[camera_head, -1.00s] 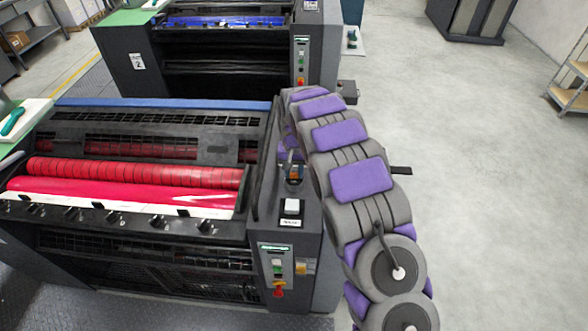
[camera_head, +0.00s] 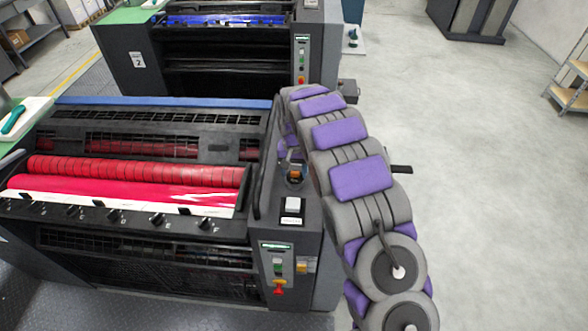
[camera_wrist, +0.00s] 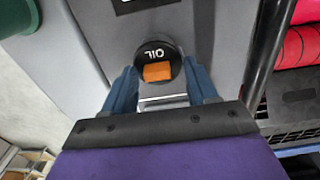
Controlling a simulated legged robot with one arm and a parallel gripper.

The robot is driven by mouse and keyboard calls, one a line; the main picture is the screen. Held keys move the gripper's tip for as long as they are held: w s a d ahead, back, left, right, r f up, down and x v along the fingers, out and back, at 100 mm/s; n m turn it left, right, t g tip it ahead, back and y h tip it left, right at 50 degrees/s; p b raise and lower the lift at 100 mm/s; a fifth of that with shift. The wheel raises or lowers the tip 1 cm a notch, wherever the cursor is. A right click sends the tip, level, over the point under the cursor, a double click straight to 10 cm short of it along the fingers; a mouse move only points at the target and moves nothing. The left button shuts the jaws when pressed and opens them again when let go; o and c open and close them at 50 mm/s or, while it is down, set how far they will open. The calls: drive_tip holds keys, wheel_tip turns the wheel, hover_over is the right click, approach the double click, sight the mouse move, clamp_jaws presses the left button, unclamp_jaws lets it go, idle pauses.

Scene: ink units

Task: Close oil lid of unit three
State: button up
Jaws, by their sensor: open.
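The foreground ink unit (camera_head: 262,215) has red rollers; no number is readable on it. A round black oil lid (camera_wrist: 158,62) with an orange tab and upside-down "OIL" lettering is near the middle of the wrist view. In the head view the lid (camera_head: 295,174) shows on the unit's right-hand top. I cannot tell whether it is fully shut. My gripper (camera_wrist: 161,92) is open and empty, its blue fingers on either side just below the lid in the wrist view. In the head view my arm mostly hides the gripper.
A white switch (camera_head: 292,205) sits in front of the lid, above a control panel (camera_head: 277,266) with buttons. A dark handrail (camera_wrist: 265,50) runs beside the lid. Unit 2 (camera_head: 230,60) with blue rollers stands behind.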

wheel_tip(320, 180, up, 17)
drive_tip(key=shift+r, duration=0.15)
idle(0.5)
idle(0.4)
drive_tip(key=s+d+r+b, duration=0.1)
drive_tip(key=s+d+b, duration=0.1)
drive_tip(key=s+d, duration=0.55)
drive_tip(key=s+d+r+b, duration=0.2)
drive_tip(key=s+d, duration=0.3)
drive_tip(key=s, duration=0.6)
drive_tip(key=s+d+f+b, duration=0.1)
drive_tip(key=s+f, duration=0.2)
drive_tip(key=s, duration=0.6)
drive_tip(key=s+d+f+g+b, duration=0.1)
drive_tip(key=s+d+f+b, duration=0.1)
drive_tip(key=s, duration=0.8)
drive_tip(key=s+d+f+b, duration=0.1)
drive_tip(key=s+f, duration=0.3)
drive_tip(key=s, duration=0.5)
drive_tip(key=shift+s+d+f+n+g, duration=0.15)
drive_tip(key=shift+s+f+n+g, duration=0.15)
drive_tip(key=shift+g, duration=0.1)
drive_tip(key=shift+w, duration=0.1)
drive_tip(key=shift+c, duration=0.4)
